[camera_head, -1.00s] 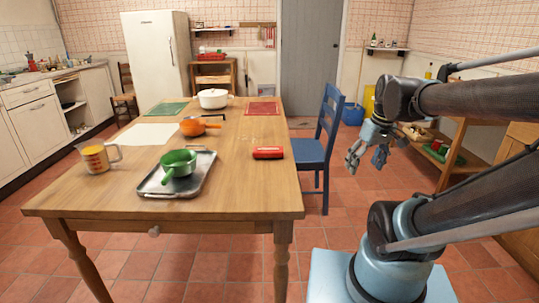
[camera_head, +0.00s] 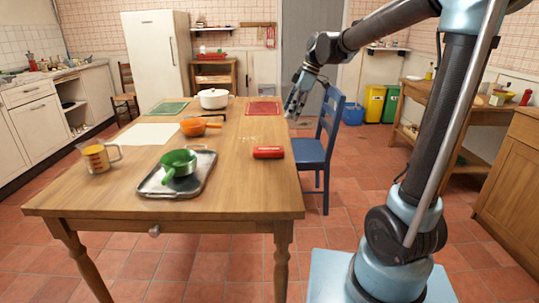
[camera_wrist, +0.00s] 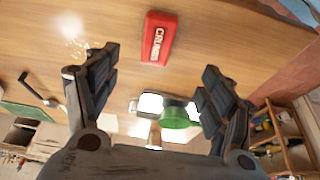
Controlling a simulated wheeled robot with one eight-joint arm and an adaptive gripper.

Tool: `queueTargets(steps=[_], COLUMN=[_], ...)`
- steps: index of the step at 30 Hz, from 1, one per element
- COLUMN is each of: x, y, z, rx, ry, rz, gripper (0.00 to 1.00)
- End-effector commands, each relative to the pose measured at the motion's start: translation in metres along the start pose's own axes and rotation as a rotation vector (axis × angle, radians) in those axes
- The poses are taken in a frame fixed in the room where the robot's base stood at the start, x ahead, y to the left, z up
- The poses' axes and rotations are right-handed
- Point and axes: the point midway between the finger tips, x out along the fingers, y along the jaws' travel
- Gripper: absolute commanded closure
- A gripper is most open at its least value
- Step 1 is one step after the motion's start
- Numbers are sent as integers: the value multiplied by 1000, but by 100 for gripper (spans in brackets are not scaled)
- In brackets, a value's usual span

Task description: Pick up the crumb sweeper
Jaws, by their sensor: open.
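The crumb sweeper is a red box-like object (camera_head: 268,152) lying near the right edge of the wooden table (camera_head: 232,180). In the wrist view it is the red block lettered "CRUMBS" (camera_wrist: 159,38), at the upper middle, ahead of the fingers and apart from them. My gripper (camera_head: 295,104) is in the air by the table's right edge, above and behind the sweeper. Its two fingers are spread and empty in the wrist view (camera_wrist: 155,88). Pale crumbs (camera_head: 249,139) lie on the table beyond the sweeper.
A metal tray (camera_head: 205,172) with a green pan (camera_head: 177,163) is left of the sweeper. An orange pan (camera_head: 193,127), a white pot (camera_head: 214,98) and a measuring jug (camera_head: 96,158) are also on the table. A blue chair (camera_head: 327,135) stands at the right edge.

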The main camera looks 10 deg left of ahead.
Motion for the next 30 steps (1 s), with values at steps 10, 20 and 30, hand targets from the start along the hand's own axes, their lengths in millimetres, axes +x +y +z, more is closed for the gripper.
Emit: queueTargets(steps=[10, 20, 30], x=[39, 97, 126], y=[5, 4, 4], z=[-8, -8, -8], rx=[-31, -30, -28], ry=[6, 6, 6], rz=[-7, -6, -6], gripper=[25, 25, 25])
